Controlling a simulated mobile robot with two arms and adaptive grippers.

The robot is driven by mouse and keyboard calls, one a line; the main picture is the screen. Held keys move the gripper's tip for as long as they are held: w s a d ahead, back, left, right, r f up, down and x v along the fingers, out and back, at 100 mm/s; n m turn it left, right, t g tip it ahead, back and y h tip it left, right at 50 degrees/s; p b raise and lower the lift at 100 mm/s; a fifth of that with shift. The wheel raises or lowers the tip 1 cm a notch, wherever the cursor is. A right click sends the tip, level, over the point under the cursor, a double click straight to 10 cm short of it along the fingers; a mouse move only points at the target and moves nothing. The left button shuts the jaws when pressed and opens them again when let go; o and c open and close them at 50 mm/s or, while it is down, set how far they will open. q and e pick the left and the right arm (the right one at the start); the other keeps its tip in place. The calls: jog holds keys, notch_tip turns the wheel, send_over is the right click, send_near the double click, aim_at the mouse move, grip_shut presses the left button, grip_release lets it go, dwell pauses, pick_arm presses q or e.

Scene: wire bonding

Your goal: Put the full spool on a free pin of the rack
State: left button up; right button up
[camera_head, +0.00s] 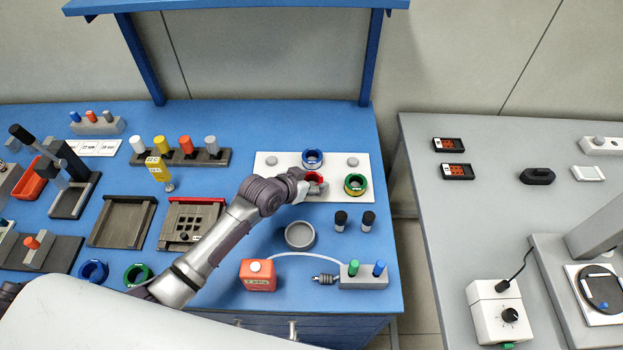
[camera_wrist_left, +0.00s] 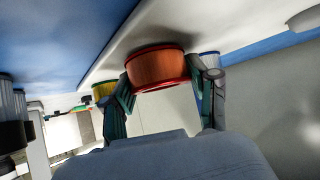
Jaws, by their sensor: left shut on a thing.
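A red spool (camera_head: 316,179) is between the fingers of my left gripper (camera_head: 309,186), over the white rack plate (camera_head: 335,168). In the left wrist view the red spool (camera_wrist_left: 157,68) is wound full with copper-coloured wire, and both fingers of my left gripper (camera_wrist_left: 163,88) are shut on its sides. I cannot tell whether the spool touches the plate. A blue spool (camera_head: 313,158) and a green spool (camera_head: 355,185) sit on the plate. Grey pin tops show bare at its back left (camera_head: 280,161) and back right (camera_head: 352,161). My right gripper is not in view.
Two dark-capped bottles (camera_head: 340,221) and a round grey dish (camera_head: 300,235) stand in front of the plate. An orange box (camera_head: 259,275) and a grey block (camera_head: 363,277) are nearer the front edge. Blue and green rings (camera_head: 93,271) lie at the front left.

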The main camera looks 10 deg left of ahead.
pick_arm(q)
jog(key=shift+f, duration=0.15)
jog(key=o, duration=1.2)
jog(key=shift+c, duration=0.2)
jog(key=shift+r, duration=0.2)
jog(key=v, duration=1.2)
jog(key=shift+b, duration=0.35)
